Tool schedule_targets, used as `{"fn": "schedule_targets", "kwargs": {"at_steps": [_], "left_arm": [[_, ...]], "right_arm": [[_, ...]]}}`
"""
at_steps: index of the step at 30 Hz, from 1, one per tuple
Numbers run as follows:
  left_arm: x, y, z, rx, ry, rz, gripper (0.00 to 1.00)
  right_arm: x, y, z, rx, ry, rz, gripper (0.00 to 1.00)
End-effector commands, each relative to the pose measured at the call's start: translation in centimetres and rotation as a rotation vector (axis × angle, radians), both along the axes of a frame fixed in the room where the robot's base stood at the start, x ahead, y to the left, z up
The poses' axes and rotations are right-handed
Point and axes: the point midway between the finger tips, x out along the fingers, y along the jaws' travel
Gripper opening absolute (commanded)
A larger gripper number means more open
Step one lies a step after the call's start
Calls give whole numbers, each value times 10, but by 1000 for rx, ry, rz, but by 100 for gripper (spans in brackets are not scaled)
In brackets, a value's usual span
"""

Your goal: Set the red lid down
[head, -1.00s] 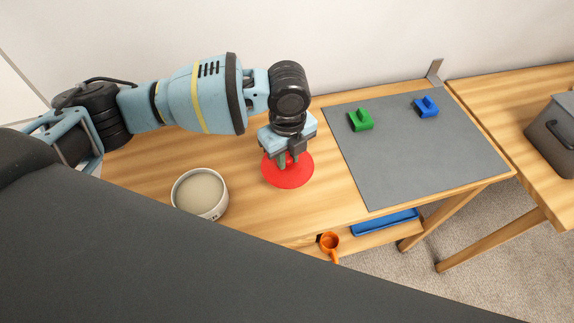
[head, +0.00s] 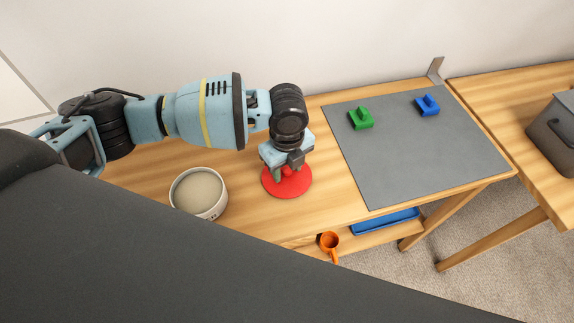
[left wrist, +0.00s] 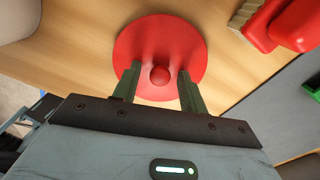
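The red lid (head: 275,186) is a round disc with a small round knob, lying flat on the wooden table in the head view. It also shows in the left wrist view (left wrist: 140,50), with its knob (left wrist: 160,75) in the middle. My left gripper (head: 288,172) is just above the lid. In the left wrist view its two fingers (left wrist: 160,82) stand on either side of the knob, with a visible gap on each side, so it is open. My right gripper is not in view.
A white round pot (head: 199,193) stands left of the lid. A grey mat (head: 410,150) at right bears a green block (head: 361,119) and a blue block (head: 427,106). An orange mug (head: 329,244) and blue tray (head: 385,222) sit lower down. A red bristled object (left wrist: 265,25) shows in the wrist view.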

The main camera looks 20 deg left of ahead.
Motion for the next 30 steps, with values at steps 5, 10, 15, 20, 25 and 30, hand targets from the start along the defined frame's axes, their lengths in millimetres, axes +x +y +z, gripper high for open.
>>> {"fn": "schedule_targets", "kwargs": {"at_steps": [5,10,15,20,25,30], "left_arm": [[0,0,0,0,0,0,42],[1,0,6,0,-3,0,42],[1,0,30,-1,-4,0,42],[1,0,63,-1,-5,-1,42],[1,0,94,-2,-4,-1,42],[0,0,115,0,-1,1,42]], "right_arm": [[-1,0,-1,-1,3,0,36],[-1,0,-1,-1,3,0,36],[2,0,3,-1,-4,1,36],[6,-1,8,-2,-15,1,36],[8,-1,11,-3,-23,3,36],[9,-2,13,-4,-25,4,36]]}}
